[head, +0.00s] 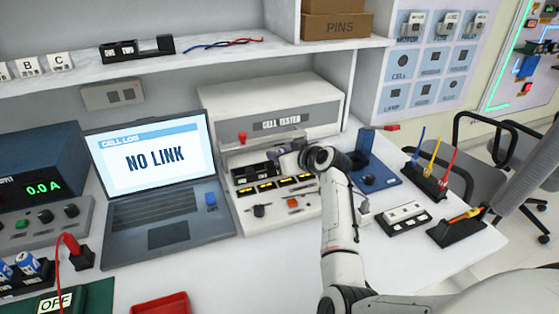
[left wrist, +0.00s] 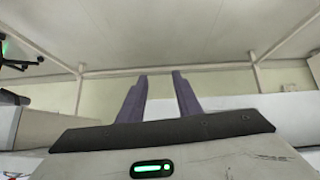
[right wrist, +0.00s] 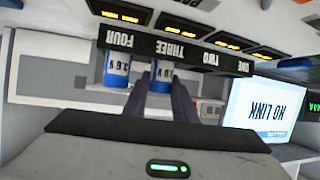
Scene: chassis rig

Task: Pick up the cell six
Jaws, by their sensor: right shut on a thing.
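My right gripper (head: 285,160) reaches to the front of the cell tester (head: 220,105). In the right wrist view, which is upside down, its fingers (right wrist: 161,98) stand on either side of a blue-and-white cell (right wrist: 161,78) near the THREE label and are shut on it. Another blue-and-white cell (right wrist: 116,68) stands near the FOUR label. No mark six is readable on either, so I cannot tell which is cell six. More blue cells (head: 28,264) sit in a rack at the lower left. My left gripper (left wrist: 160,75) is open and empty, its fingers apart toward the ceiling.
A laptop (head: 165,237) reading NO LINK stands left of the tester. A blue stand (head: 388,176), black holders with coloured tools (head: 425,182) and a white-topped block (head: 404,215) are right of my right arm. A red tray (head: 160,305) lies at the front.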

